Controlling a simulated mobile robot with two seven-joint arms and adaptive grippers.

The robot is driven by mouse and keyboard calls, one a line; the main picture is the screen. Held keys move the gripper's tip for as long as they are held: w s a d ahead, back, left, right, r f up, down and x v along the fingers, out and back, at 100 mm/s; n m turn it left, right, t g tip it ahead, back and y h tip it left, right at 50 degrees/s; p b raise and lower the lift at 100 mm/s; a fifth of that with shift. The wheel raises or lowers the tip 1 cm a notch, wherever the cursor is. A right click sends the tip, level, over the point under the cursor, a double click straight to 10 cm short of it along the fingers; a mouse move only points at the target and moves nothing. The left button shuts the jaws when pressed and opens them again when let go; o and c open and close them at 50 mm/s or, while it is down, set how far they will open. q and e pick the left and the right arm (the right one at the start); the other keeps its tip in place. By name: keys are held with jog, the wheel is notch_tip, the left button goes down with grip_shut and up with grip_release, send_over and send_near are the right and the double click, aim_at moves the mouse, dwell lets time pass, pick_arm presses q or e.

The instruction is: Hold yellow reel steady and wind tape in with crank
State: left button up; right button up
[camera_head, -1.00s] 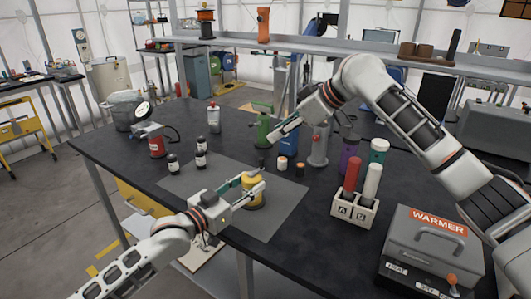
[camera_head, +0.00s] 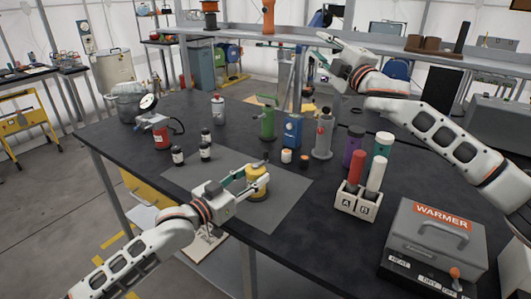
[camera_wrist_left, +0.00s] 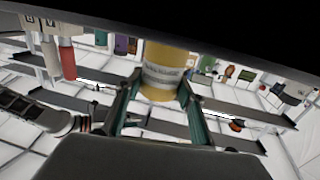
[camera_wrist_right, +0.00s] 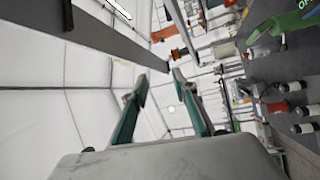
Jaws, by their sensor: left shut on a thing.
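The yellow reel (camera_head: 257,185) stands upright on the grey mat (camera_head: 286,214) on the dark bench. My left gripper (camera_head: 250,184) is shut around it from the left. In the left wrist view the reel (camera_wrist_left: 165,72) sits between the two green-edged fingers (camera_wrist_left: 157,98). A small dark part shows above the reel in the head view; I cannot tell its shape as a crank. No tape can be made out. My right gripper (camera_head: 325,62) is raised above the back of the bench, away from the reel. In the right wrist view its fingers (camera_wrist_right: 160,82) are apart with nothing between them.
Several bottles, a green canister (camera_head: 267,122), a blue box (camera_head: 292,131) and a grey cylinder (camera_head: 323,138) stand behind the mat. A rack with red and white tubes (camera_head: 357,203) and a warmer box (camera_head: 436,245) stand at right. The mat's right part is clear.

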aim_at(266, 150)
jog(key=s+a+f+n+g+y, duration=0.5)
jog(key=s+a+n+g+y, duration=0.5)
jog(key=n, duration=0.9)
jog(key=s+d+f+n+g+h, duration=0.1)
jog(key=s+f+n+h, duration=0.25)
jog(key=f, duration=0.55)
jog(key=s+d+f+n+g+h, duration=0.1)
jog(key=s+d+f+n+h, duration=0.1)
jog(key=f+n, duration=0.5)
jog(key=w+a+f, duration=0.2)
jog(key=w+a+f+m, duration=0.1)
jog(key=w+a, duration=0.1)
jog(key=a, duration=0.1)
jog(key=w+a+f+m, duration=0.1)
jog(key=w+a+f, duration=0.1)
jog(key=a, duration=0.1)
jog(key=shift+w+a+f+t, duration=0.1)
jog(key=shift+a+f+t, duration=0.1)
jog(key=shift+f+t, duration=0.1)
grip_shut()
